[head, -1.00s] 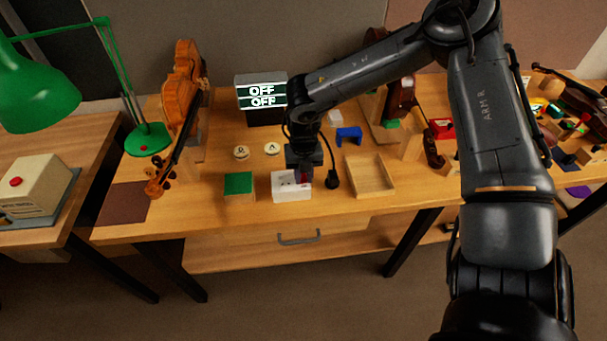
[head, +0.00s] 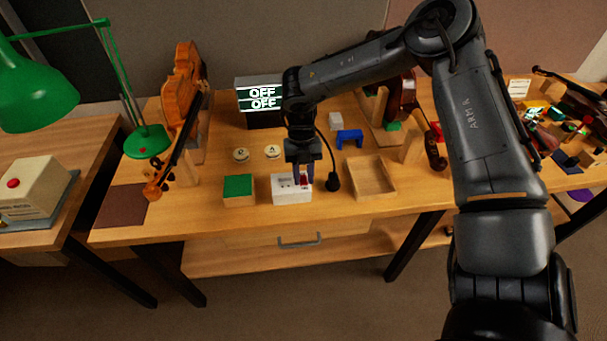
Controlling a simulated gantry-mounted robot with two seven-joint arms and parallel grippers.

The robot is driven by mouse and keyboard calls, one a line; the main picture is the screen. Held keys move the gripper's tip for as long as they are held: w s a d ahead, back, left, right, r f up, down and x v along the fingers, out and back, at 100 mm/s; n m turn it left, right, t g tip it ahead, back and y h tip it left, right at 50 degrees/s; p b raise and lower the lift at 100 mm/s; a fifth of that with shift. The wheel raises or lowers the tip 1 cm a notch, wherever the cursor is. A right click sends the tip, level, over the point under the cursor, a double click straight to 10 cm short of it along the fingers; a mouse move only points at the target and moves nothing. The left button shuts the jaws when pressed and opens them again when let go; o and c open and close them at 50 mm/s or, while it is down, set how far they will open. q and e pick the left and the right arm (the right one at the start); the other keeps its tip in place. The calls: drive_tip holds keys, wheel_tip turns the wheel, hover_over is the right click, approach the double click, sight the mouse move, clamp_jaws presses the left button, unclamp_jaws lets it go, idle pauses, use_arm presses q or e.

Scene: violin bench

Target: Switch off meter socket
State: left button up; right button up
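The white socket box (head: 283,194) lies near the front edge of the bench, with a red switch (head: 304,182) at its right end. My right gripper (head: 303,180) points down over that end. Its two fingers look apart, one on each side of the red switch; whether they touch it is too small to tell. A black plug (head: 333,182) with a cable stands just right of the box. My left gripper is not in view.
A green-topped block (head: 238,188) sits left of the socket box and an empty wooden tray (head: 370,192) to its right. Two round pale discs (head: 256,154) and a blue piece (head: 349,137) lie behind. A violin (head: 182,95) stands at the left.

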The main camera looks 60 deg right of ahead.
sight(302, 176)
drive_tip(key=o, duration=0.3)
drive_tip(key=p+v, duration=0.1)
drive_tip(key=v, duration=0.9)
drive_tip(key=shift+r+p, duration=0.35)
drive_tip(key=shift+r, duration=0.05)
